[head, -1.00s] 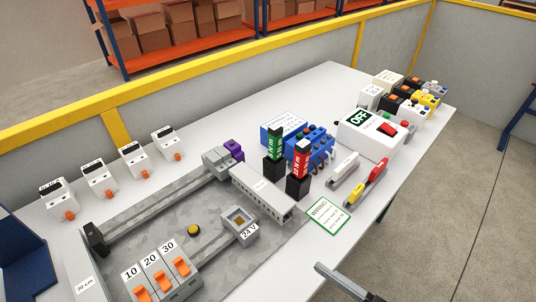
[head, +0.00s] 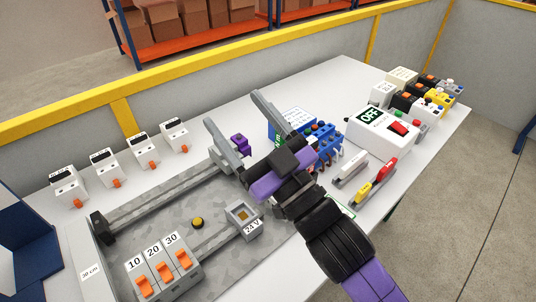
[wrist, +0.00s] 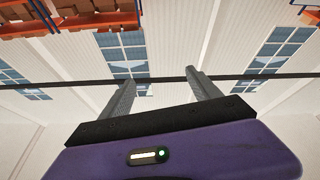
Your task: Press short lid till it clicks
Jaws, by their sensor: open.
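My gripper (head: 232,108) is open, its two grey fingers wide apart and empty, held above the middle of the bench. The wrist view shows the open fingers (wrist: 158,78) against a far wall with windows and shelving, with no bench object between them. My arm and gripper hide the long grey duct-like box in the middle of the board, which could carry the short lid. I cannot make out the short lid. The grey mounting board (head: 150,240) and a purple block (head: 240,143) beside a grey end block (head: 224,157) remain visible.
Orange-switched breakers (head: 163,268) stand at the board's front, near a yellow button (head: 197,222) and a 24 V socket (head: 243,218). A white OFF box (head: 383,130), blue terminals (head: 328,145) and two levers (head: 352,168) are to the right. Several white devices (head: 145,150) line the back left.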

